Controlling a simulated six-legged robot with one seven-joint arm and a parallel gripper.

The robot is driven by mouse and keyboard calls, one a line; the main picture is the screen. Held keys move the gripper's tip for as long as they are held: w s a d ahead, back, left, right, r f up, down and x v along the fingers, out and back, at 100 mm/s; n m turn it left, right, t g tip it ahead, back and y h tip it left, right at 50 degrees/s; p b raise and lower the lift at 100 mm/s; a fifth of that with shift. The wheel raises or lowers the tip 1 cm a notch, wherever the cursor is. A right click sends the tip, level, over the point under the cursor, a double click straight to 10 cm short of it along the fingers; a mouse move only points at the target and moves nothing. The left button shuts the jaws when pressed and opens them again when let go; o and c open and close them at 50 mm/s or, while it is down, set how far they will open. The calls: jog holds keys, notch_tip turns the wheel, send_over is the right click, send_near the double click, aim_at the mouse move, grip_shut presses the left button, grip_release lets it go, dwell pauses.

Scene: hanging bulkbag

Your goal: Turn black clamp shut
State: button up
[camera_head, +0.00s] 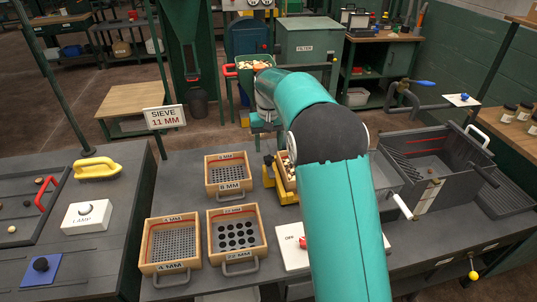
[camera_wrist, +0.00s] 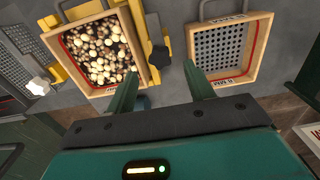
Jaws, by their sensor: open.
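The black clamp (camera_wrist: 160,56) shows in the wrist view as a dark knob-like piece at the side of the yellow holder (camera_wrist: 151,30). A small dark piece that may be the same clamp shows in the head view (camera_head: 268,160). The holder carries a wooden sieve (camera_wrist: 66,38) full of light and brown pellets. My gripper (camera_wrist: 160,69) is open and empty, its green fingertips on either side of the clamp in the picture. I cannot tell the height between them. In the head view my arm hides the gripper and much of the holder.
An 8 mm sieve (camera_head: 229,187) stands close beside the holder, with the 4 mm (camera_head: 170,261) and 22 mm (camera_head: 238,249) sieves nearer. A grey bin (camera_head: 409,170) stands right of my arm.

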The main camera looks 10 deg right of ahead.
aim_at(269, 158)
notch_tip(269, 158, down, 5)
dwell(0.3)
jog(key=shift+c, duration=0.4)
jog(key=c, duration=0.9)
